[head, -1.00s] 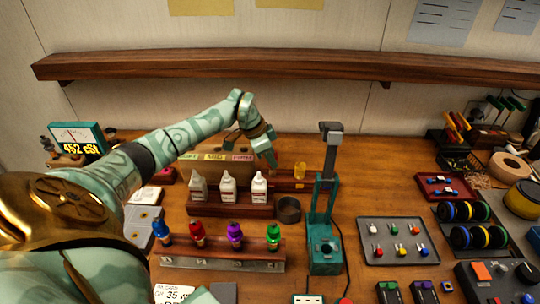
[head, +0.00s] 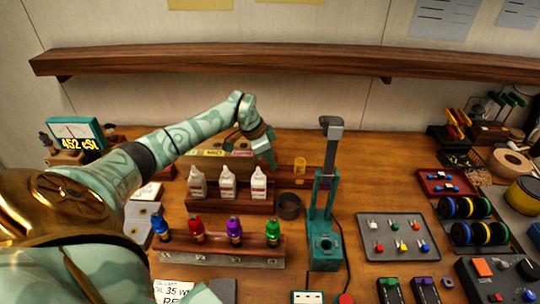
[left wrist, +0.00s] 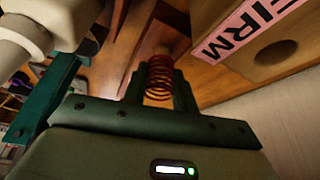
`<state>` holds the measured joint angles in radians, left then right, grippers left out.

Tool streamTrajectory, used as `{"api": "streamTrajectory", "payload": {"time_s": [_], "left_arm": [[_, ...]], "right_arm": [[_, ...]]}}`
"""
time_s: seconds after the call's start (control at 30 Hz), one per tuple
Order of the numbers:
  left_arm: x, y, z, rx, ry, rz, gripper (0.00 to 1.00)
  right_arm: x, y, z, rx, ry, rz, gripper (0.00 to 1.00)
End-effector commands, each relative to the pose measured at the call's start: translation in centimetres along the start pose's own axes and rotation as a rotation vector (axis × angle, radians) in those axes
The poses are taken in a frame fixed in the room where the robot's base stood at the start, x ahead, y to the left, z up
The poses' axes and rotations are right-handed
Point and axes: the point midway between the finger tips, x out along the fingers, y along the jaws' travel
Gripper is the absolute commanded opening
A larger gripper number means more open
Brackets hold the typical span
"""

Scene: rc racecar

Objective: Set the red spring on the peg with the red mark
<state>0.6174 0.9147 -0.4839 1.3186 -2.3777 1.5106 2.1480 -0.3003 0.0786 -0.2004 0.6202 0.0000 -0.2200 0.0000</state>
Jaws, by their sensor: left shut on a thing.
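My left gripper (head: 268,160) is at the back of the bench, in front of the wooden box with coloured labels (head: 238,153). In the left wrist view the gripper (left wrist: 161,82) is shut on the red spring (left wrist: 159,77), whose coils stand between the two fingers. The pink FIRM label (left wrist: 238,30) is on the box face just beyond it. In the head view the spring is hidden behind the gripper. A yellow spring (head: 300,165) stands just right of the gripper on a dark wooden rail (head: 297,183). I cannot make out the red-marked peg. My right gripper is not in view.
White bottles (head: 228,184) stand in a wooden rack in front of the gripper. A teal press (head: 323,245) rises to the right, with a dark round cup (head: 289,206) beside it. A long shelf (head: 280,65) spans the wall above.

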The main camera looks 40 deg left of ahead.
Motion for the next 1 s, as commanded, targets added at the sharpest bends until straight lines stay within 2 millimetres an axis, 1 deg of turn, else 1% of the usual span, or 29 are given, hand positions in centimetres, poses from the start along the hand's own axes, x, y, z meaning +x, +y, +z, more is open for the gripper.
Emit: {"api": "streamTrajectory", "payload": {"time_s": [0.6,0.97,1.0], "left_arm": [[1.8,0.0,0.7,0.0,0.0,0.001,0.07],[2.0,0.0,0.8,0.0,0.0,0.0,0.07],[2.0,0.0,0.8,0.0,0.0,0.0,0.33]], "right_arm": [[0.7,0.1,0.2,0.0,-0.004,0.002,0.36],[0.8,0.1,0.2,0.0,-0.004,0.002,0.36],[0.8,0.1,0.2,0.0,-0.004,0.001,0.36]]}}
